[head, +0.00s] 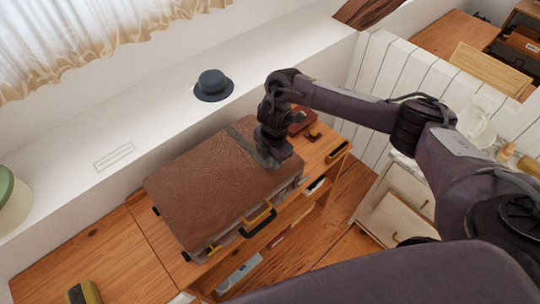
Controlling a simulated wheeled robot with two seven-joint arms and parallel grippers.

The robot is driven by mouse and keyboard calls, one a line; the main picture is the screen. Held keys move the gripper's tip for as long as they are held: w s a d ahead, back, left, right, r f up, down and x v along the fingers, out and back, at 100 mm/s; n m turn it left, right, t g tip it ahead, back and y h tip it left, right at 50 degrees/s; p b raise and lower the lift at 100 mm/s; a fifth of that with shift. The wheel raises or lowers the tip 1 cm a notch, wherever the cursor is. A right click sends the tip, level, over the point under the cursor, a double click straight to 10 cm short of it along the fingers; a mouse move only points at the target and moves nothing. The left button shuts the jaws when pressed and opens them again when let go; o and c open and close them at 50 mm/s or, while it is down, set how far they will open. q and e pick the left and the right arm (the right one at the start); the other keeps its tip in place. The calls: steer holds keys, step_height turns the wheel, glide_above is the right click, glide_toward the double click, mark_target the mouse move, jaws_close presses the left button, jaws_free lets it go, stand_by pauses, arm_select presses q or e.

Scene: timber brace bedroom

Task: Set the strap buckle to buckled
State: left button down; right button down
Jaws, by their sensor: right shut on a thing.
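A brown leather suitcase (208,188) lies closed on a wooden bench. A dark grey strap (241,138) runs across its right part. My right gripper (272,160) points down at the strap, above the suitcase's front right part. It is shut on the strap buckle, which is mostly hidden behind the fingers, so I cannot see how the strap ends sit. A yellow latch (258,218) and a dark handle show on the front side. My left gripper is not in view.
The wooden bench (110,255) has open shelves below with small items. A dark hat (212,85) sits on the white ledge behind. A dark red item (302,122) lies right of the suitcase. A white cabinet (395,205) stands at the right. The bench's left part is mostly clear.

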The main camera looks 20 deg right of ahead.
steer(key=shift+s+d+f+t+y+b, duration=0.3)
steer(key=shift+s+f+t+b, duration=0.2)
steer(key=shift+s+t+b, duration=0.3)
steer(key=t+b, duration=0.1)
steer(key=b, duration=0.1)
steer(key=s+f+t+y+b, duration=0.1)
steer(key=t+b, duration=0.1)
steer(key=b, duration=0.1)
steer(key=shift+s+d+f, duration=0.15)
steer(key=shift+d+f, duration=0.05)
steer(key=shift+d, duration=0.05)
steer(key=shift+s+t+b, duration=0.15)
steer(key=shift+t+b, duration=0.15)
steer(key=shift+b, duration=0.4)
steer(key=shift+r, duration=0.1)
steer(key=c, duration=1.1)
jaws_free()
steer(key=v, duration=0.7)
steer(key=shift+s+d+r, duration=0.15)
steer(key=shift+s+r, duration=0.1)
steer(key=shift+r, duration=0.05)
